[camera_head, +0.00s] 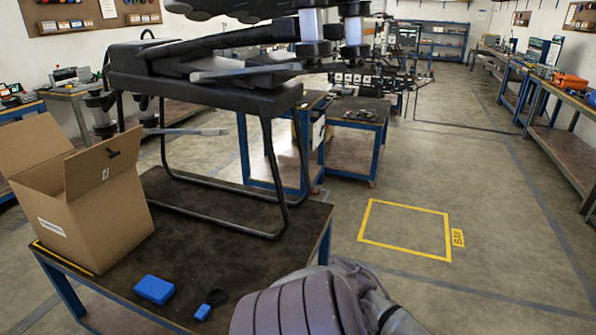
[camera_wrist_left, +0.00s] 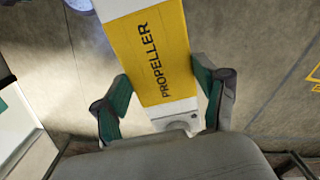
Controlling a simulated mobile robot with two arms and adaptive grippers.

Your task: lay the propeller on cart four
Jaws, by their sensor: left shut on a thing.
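The left wrist view shows a white piece with a yellow band lettered PROPELLER (camera_wrist_left: 148,45). It lies between the two green-padded fingers of my left gripper (camera_wrist_left: 164,84), which is shut on it. The floor shows beneath; the far end of the piece runs out of the picture. The propeller and both grippers are out of the head view. Blue-framed carts with dark tops stand in the head view: one in the middle (camera_head: 350,104) and one just left of it (camera_head: 258,150). I cannot read a number on either, so I cannot tell which is cart four.
A black drone (camera_head: 215,95) stands on looped legs on the near table (camera_head: 215,258). An open cardboard box (camera_head: 110,215), a blue block (camera_head: 154,289) and a small blue item (camera_head: 203,312) are also there. A yellow floor square (camera_head: 405,230) is empty. Benches line the right wall.

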